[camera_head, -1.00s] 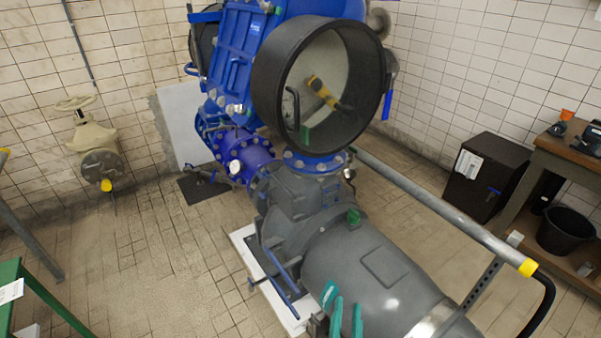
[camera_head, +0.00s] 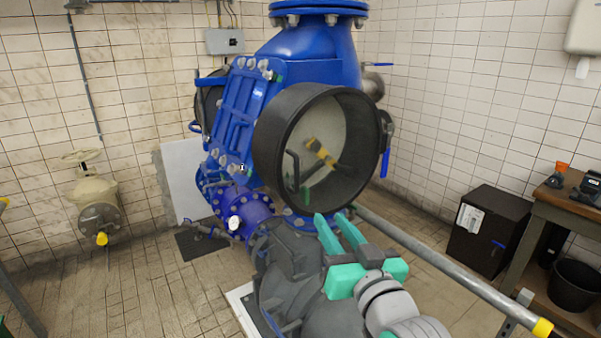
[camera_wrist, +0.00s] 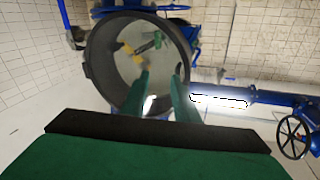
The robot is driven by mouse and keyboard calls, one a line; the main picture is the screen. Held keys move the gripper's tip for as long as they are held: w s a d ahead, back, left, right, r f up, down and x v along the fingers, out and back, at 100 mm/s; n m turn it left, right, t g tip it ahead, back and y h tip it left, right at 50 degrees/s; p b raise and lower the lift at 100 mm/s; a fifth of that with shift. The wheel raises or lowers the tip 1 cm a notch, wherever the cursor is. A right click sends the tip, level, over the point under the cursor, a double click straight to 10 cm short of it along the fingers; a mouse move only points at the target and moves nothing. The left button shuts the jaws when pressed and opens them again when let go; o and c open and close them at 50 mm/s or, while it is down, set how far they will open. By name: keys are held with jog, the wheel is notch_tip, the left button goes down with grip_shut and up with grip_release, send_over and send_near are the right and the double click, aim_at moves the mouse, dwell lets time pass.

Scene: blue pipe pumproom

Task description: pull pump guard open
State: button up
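A large round black ring (camera_head: 266,150) with a pale clear-looking disc (camera_head: 330,125) set inside it sits on the blue pump; I take this as the pump guard. A black bar handle (camera_head: 292,168) is on the left of the disc, and a yellow-and-black part (camera_head: 322,153) shows near its middle. My gripper (camera_head: 331,217) has two green fingers, apart and empty, just below the ring's lower edge. In the wrist view, the fingers (camera_wrist: 161,80) overlap the lower part of the ring (camera_wrist: 98,62). Whether they touch it I cannot tell.
The blue pump body (camera_head: 305,55) rises behind the ring. A grey pipe rail (camera_head: 440,265) with a yellow end runs to the lower right. A dark cabinet (camera_head: 490,232) and wooden table (camera_head: 553,200) stand right. A beige valve (camera_head: 95,200) is left; open floor lies between.

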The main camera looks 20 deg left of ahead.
aim_at(298, 169)
notch_tip(298, 169, up, 8)
jog(key=s+a+n+g+y, duration=0.1)
jog(key=s+a+n, duration=0.1)
jog(key=s+n, duration=0.1)
jog(key=x, duration=1)
jog(key=shift+w+f, duration=0.15)
jog(key=shift+w, duration=0.25)
grip_shut()
